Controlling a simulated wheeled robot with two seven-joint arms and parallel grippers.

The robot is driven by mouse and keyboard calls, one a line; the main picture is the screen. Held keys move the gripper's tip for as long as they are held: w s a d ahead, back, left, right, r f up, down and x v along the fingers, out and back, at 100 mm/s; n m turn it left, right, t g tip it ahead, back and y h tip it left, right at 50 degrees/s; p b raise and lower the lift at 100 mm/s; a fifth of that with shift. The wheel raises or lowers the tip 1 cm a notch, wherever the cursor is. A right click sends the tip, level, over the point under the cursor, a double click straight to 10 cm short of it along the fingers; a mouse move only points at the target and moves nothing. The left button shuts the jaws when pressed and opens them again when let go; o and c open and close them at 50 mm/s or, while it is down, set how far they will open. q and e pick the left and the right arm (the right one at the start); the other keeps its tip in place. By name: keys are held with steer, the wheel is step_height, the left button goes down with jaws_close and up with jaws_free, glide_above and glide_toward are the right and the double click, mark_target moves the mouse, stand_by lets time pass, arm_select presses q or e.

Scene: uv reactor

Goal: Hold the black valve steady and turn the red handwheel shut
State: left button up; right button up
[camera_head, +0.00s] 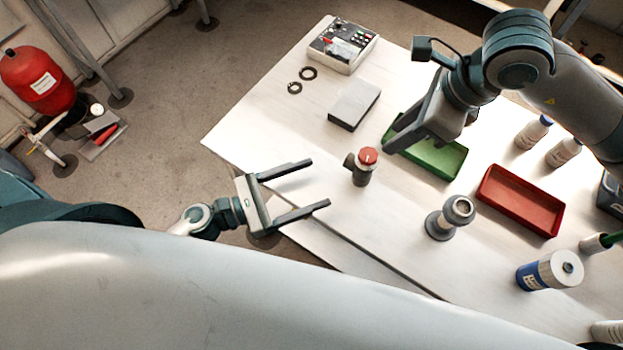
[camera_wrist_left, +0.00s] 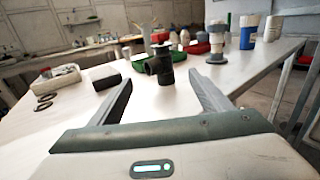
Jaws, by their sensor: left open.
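The black valve (camera_head: 361,175) stands upright on the white table with a side port facing left. The red handwheel (camera_head: 368,155) sits on its top. My left gripper (camera_head: 320,183) is open and empty, left of the valve and apart from it, its fingers pointing towards it. In the left wrist view the valve (camera_wrist_left: 158,72) shows beyond and between the two open fingers (camera_wrist_left: 162,82). The handwheel (camera_wrist_left: 161,45) is small there. My right gripper (camera_head: 397,140) is above the table, to the right of the valve, over the green tray. Its finger gap is not clear.
Behind the valve are a grey box (camera_head: 354,104), black rings (camera_head: 308,73) and a control box (camera_head: 343,46). A green tray (camera_head: 445,163), a red tray (camera_head: 492,206) and a grey flanged fitting (camera_head: 440,226) stand to its right. The table left of the valve is clear.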

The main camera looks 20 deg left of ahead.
mark_target(361, 178)
arm_select(q)
steer(key=shift+w+d, duration=0.1)
steer(key=x, duration=1.7)
steer(key=shift+w, duration=0.15)
steer(key=shift+c, duration=0.6)
